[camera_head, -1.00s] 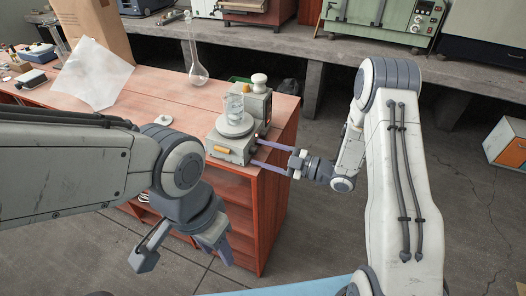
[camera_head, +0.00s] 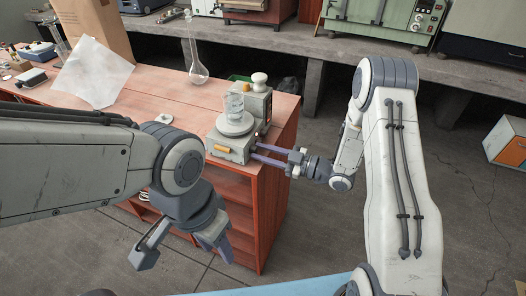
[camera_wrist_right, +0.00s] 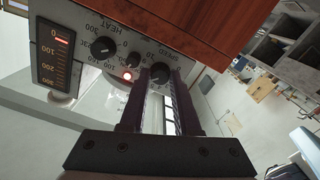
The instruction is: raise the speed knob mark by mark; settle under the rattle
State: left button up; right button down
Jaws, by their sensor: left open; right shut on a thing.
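The grey stirrer (camera_head: 226,148) stands at the right end of the red-brown bench, with a glass beaker (camera_head: 235,106) on its round plate. In the right wrist view its panel (camera_wrist_right: 118,49) appears upside down, with SPEED and HEAT scales. The black speed knob (camera_wrist_right: 159,71) sits between the fingertips of my right gripper (camera_wrist_right: 158,84), which is shut on it; the fingers partly hide the marks around it. In the head view my right gripper (camera_head: 257,152) reaches the stirrer's right side. My left gripper (camera_head: 183,252) is open and empty in front of the bench.
A round-bottomed long-necked flask (camera_head: 198,73) stands behind the stirrer. A white sheet (camera_head: 92,75) and a cardboard box (camera_head: 95,22) are at the bench's left. In the right wrist view a red lamp (camera_wrist_right: 127,76) glows on the panel, beside a black heat knob (camera_wrist_right: 103,47).

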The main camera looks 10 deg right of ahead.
jog(key=shift+m, duration=0.5)
jog(key=c, duration=0.6)
grip_release()
jog(key=shift+w, duration=0.1)
